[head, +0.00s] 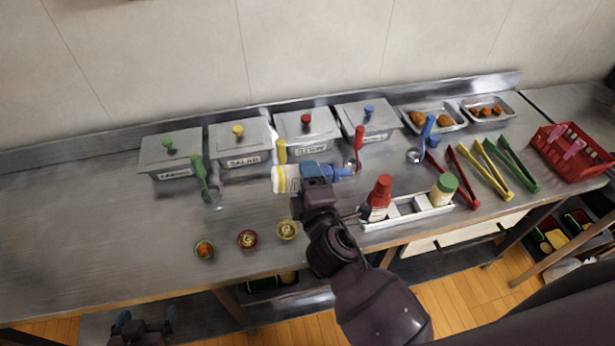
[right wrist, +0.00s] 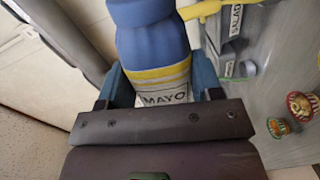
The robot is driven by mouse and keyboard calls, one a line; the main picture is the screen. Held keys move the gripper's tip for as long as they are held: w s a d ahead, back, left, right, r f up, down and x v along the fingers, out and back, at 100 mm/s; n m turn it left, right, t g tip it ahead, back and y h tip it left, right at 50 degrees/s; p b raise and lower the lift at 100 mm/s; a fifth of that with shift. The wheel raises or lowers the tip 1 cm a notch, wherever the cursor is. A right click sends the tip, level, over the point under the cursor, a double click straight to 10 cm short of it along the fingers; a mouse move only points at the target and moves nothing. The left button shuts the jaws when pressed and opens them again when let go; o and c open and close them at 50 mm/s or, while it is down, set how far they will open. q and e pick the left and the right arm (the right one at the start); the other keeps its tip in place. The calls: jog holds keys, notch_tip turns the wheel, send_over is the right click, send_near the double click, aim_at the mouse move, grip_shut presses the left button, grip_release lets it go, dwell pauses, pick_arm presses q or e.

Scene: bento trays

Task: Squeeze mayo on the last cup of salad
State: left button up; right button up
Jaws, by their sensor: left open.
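My right gripper (head: 316,177) is shut on the mayo bottle (head: 286,179), which has a white body with yellow and a blue end. The MAYO label of the bottle (right wrist: 165,97) shows between the fingers in the right wrist view. Three small cups stand on the counter to the left of the arm: green (head: 204,249), red (head: 247,239) and yellow (head: 287,230). My left gripper (head: 145,328) is open and empty at the bottom left.
Lidded containers line the back, with a green spoon (head: 204,180) in front. A white rack (head: 408,210) with a red bottle (head: 379,196) and a green-capped bottle (head: 443,189) stands right of my arm. Tongs (head: 485,171) and a red basket (head: 570,150) lie further right. The left counter is clear.

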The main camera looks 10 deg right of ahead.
jog(key=n, duration=0.3)
jog(key=shift+r, duration=0.3)
jog(key=n, duration=0.3)
jog(key=r+n+h, duration=0.1)
jog(key=n, duration=0.6)
jog(key=shift+r+n, duration=0.3)
jog(key=shift+r, duration=0.05)
jog(key=n, duration=0.5)
jog(key=shift+r+t+h, duration=0.3)
jog(key=shift+r, duration=0.1)
